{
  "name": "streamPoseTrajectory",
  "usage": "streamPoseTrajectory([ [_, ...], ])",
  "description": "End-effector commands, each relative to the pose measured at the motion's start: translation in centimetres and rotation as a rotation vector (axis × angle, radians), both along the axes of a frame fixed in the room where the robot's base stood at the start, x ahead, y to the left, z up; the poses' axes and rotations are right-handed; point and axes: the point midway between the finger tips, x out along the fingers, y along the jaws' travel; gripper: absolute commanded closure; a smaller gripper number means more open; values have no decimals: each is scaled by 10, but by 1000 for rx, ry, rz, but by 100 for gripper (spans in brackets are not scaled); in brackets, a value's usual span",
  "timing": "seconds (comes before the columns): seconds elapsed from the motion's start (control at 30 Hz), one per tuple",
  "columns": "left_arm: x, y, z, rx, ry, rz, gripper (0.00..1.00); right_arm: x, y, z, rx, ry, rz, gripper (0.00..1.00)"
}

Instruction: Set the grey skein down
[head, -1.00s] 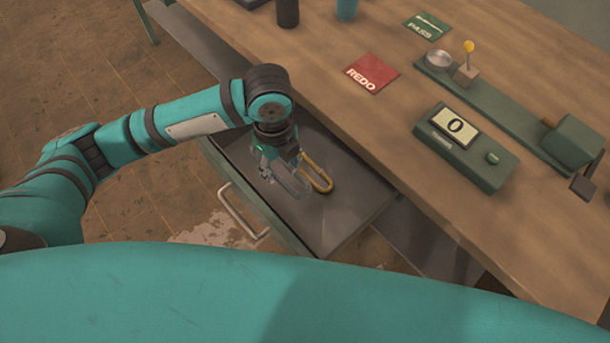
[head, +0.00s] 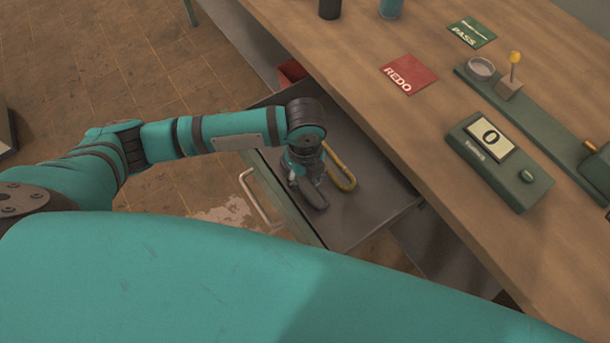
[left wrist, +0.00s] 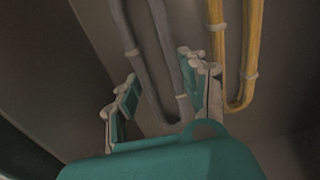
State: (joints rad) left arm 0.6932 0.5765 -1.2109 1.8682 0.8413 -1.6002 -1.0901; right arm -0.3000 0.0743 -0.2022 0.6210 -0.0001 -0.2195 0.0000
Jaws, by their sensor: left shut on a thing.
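The grey skein (head: 316,197) is a long looped bundle inside the open drawer (head: 378,205). My left gripper (head: 304,178) reaches down into the drawer and is shut on the skein. In the left wrist view the grey skein (left wrist: 150,65) runs between the two fingers (left wrist: 158,92), its bent end towards the camera. I cannot tell whether it touches the drawer floor. A yellow skein (head: 343,172) lies in the drawer just right of the grey one, apart from it; it also shows in the left wrist view (left wrist: 245,50). My right gripper is out of view.
The wooden bench top (head: 400,130) overhangs the drawer's right side. The drawer's front handle (head: 262,198) faces left. A red object (head: 291,72) shows behind the drawer.

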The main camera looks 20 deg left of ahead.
Motion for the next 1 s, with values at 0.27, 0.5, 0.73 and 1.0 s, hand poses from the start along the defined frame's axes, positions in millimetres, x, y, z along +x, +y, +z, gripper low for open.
streamPoseTrajectory([
  [0.27,0,0,-3,-1,1,0,37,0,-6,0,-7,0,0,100],
  [0.5,0,0,-2,0,0,0,34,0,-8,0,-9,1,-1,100],
  [0.73,1,-1,15,-2,-5,-1,34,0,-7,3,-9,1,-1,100],
  [1.0,1,0,73,-2,-5,-1,34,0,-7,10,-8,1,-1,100],
])
